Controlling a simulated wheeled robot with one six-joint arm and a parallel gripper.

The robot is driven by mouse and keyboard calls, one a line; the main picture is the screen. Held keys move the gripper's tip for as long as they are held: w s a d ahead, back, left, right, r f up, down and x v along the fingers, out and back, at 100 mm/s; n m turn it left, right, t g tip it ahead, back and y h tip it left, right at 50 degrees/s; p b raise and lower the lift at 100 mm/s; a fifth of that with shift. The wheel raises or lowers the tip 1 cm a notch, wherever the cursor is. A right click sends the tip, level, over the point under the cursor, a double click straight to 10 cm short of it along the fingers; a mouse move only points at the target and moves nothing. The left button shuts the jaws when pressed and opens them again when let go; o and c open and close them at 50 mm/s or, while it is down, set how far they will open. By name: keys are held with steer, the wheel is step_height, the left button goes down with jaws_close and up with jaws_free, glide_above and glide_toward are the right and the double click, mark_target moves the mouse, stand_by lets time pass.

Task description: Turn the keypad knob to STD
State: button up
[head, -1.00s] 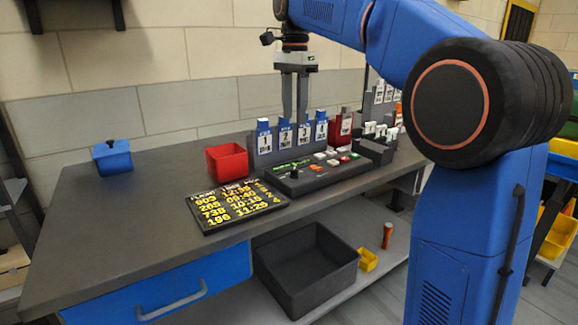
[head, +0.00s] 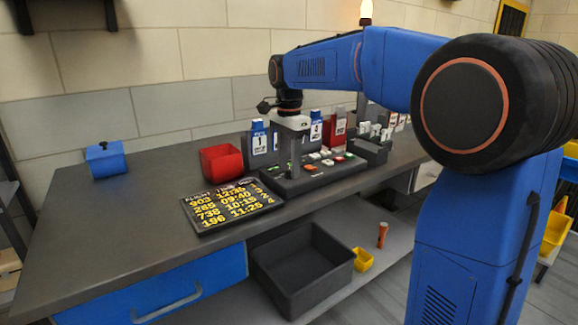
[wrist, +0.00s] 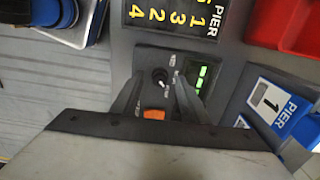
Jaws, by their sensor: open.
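The keypad (head: 335,172) is a dark sloped panel with rows of small buttons on the bench. Its round black knob (wrist: 160,76) shows in the wrist view with a pale mark on it; the labels around it are too small to read. My gripper (wrist: 158,90) is open, with its two fingers pointing down at the keypad, one on either side just short of the knob. In the head view my gripper (head: 294,158) is low over the keypad's left end and hides the knob. I cannot tell whether the fingers touch the knob.
A green display (wrist: 201,78) and an orange button (wrist: 153,114) lie close to the knob. A flight board (head: 232,206) lies left of the keypad, a red bin (head: 221,162) behind it. Numbered pier holders (head: 259,140) stand behind the keypad.

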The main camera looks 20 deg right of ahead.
steer(key=shift+f, duration=0.3)
jaws_close()
